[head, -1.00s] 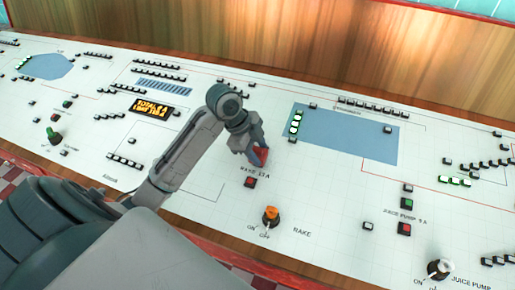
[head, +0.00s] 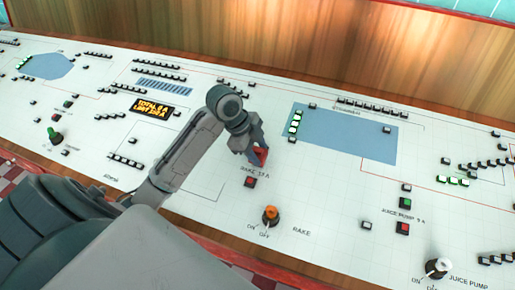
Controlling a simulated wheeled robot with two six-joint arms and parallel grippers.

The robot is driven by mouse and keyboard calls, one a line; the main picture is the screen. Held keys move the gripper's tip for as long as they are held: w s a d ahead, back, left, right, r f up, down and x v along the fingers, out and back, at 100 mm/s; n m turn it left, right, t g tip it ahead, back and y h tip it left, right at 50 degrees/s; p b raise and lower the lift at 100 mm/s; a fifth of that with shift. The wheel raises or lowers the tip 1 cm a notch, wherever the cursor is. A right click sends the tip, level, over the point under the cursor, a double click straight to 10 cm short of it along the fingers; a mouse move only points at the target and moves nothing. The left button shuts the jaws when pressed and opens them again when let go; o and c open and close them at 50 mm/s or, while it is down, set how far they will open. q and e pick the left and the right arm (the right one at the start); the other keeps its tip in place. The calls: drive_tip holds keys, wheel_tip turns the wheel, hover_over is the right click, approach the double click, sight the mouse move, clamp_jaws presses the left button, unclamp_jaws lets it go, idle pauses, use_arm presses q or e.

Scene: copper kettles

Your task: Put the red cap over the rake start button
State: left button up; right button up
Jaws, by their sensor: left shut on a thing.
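My left gripper (head: 259,156) is shut on the red cap (head: 262,155), just above the rake label on the white panel. The cap shows as a small red piece between the dark fingers. It is low over the panel, but I cannot tell if it touches. No rake start button shows; the gripper and cap cover the spot above the label. The red rake button (head: 250,182) is visible just below the label. The orange rake knob (head: 270,214) stands nearer the front. My right gripper is not in view.
A blue panel area (head: 350,135) with several small buttons lies right of my gripper. A wooden wall (head: 300,45) rises behind.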

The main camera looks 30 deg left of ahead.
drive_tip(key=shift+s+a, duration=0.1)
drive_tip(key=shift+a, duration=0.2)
use_arm(q)
drive_tip(key=shift+p, duration=0.4)
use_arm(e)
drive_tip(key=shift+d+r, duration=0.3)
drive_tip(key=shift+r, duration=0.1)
use_arm(q)
drive_tip(key=shift+f, duration=0.2)
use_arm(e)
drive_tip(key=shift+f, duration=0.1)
use_arm(q)
drive_tip(key=shift+w+f+b, duration=0.1)
drive_tip(key=shift+f+b, duration=0.2)
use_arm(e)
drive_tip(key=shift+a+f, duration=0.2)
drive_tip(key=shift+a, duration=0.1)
use_arm(q)
drive_tip(key=shift+w+f+b, duration=0.15)
drive_tip(key=shift+f+b, duration=0.2)
drive_tip(key=shift+f, duration=0.3)
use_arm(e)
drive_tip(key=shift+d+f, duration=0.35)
use_arm(q)
drive_tip(key=o, duration=1.1)
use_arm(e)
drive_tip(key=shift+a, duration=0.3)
